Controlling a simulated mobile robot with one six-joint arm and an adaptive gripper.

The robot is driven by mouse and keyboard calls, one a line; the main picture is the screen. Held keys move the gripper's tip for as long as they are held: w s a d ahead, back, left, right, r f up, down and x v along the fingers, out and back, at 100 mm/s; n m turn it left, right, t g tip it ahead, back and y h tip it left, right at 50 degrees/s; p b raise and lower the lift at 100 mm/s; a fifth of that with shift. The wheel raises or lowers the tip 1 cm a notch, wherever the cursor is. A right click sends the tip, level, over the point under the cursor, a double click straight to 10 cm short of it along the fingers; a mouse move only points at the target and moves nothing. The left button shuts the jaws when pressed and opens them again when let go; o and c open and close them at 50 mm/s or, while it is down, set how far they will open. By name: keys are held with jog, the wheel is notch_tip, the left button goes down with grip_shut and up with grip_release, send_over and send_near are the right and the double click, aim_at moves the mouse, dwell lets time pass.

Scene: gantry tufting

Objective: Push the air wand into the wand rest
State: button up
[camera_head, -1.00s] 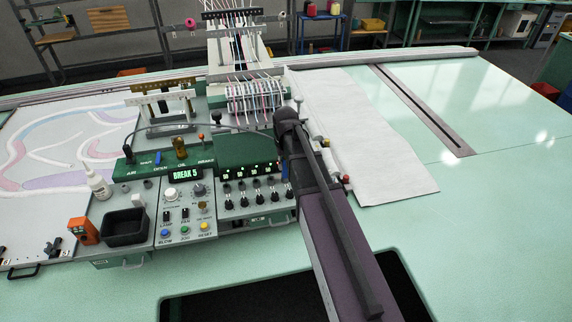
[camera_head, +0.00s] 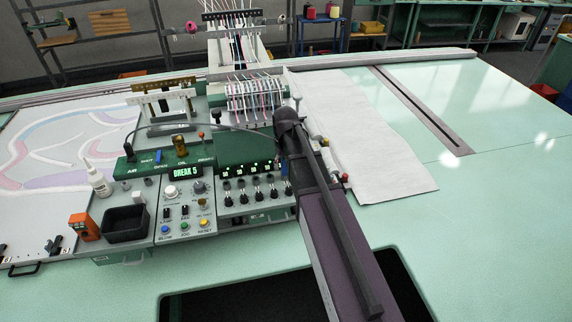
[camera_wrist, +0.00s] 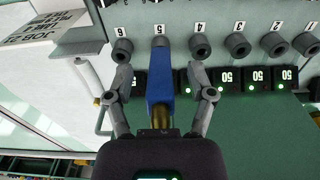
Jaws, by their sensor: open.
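In the wrist view a blue handle with a brass end, which looks like the air wand (camera_wrist: 160,82), lies lengthwise between the fingers of my gripper (camera_wrist: 160,92). The fingers are open, one on each side of it, with a visible gap. Its far end reaches the knob marked 5; its brass end is close to my palm. In the head view my arm hides the gripper's fingers and most of the wand. I cannot make out the wand rest in either view.
A row of numbered knobs (camera_wrist: 239,45) and displays reading 50 (camera_wrist: 257,80) lies close around the fingers. In the head view a thin dark hose arches over the green panel (camera_head: 140,168). A black bin (camera_head: 125,224) stands left. White cloth (camera_head: 365,140) lies right, with clear table beyond.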

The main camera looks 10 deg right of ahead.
jog(key=shift+s+f+b, duration=0.3)
jog(key=shift+f+b, duration=0.25)
jog(key=shift+w, duration=0.1)
jog(key=shift+w+r+b, duration=0.15)
jog(key=shift+b, duration=0.4)
jog(key=shift+w+r+p, duration=0.2)
jog(key=shift+w+p, duration=0.3)
jog(key=shift+w, duration=0.1)
jog(key=shift+w+r+p, duration=0.15)
jog(key=shift+w+p, duration=0.3)
jog(key=shift+w, duration=0.1)
jog(key=shift+p, duration=0.65)
jog(key=shift+r+p, duration=0.15)
jog(key=shift+p, duration=0.55)
